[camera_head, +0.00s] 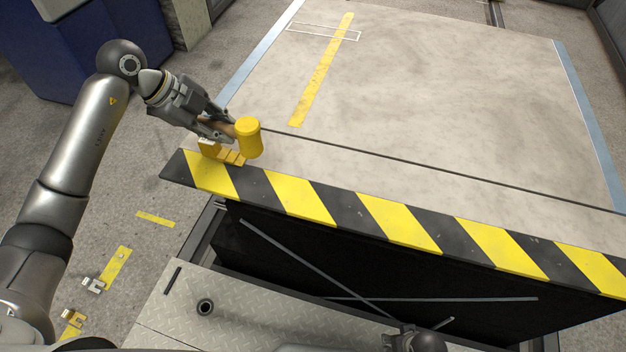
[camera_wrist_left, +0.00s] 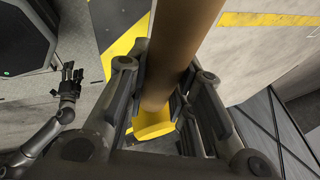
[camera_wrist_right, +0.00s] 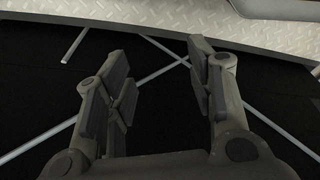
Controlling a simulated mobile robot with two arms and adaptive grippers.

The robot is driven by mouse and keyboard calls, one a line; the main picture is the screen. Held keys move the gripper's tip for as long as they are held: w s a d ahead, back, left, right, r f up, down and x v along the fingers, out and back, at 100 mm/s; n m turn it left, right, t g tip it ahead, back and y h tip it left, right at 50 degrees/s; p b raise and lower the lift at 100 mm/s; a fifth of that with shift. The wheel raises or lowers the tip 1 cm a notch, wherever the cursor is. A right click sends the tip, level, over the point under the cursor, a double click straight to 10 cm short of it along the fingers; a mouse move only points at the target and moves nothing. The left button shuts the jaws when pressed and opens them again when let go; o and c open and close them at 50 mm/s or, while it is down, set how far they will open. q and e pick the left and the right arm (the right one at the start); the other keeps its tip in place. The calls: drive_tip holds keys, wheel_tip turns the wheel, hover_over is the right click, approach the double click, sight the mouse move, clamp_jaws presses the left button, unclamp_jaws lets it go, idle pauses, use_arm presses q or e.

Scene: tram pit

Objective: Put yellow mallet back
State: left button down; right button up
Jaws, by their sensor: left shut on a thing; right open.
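The yellow mallet has a yellow head (camera_head: 249,138) and a brown wooden handle (camera_wrist_left: 175,50). My left gripper (camera_head: 216,131) is shut on the handle, over the near left corner of the platform. The mallet head is just right of the gripper. A yellow holder (camera_head: 210,150) is at that corner, just below and behind the mallet; whether they touch is unclear. A yellow piece (camera_wrist_left: 153,124) shows at the handle's lower end in the left wrist view; I cannot tell if it is head or holder. My right gripper (camera_wrist_right: 165,75) is open and empty, low by the platform's dark side.
The platform (camera_head: 430,110) has a yellow-black striped edge (camera_head: 400,222); its top is otherwise clear. Small brackets (camera_head: 93,284) are on the floor at lower left. A metal tread plate (camera_head: 240,315) is in front. A blue cabinet (camera_head: 110,30) stands at back left.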

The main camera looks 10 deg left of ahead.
use_arm(q)
drive_tip(key=shift+a, duration=0.15)
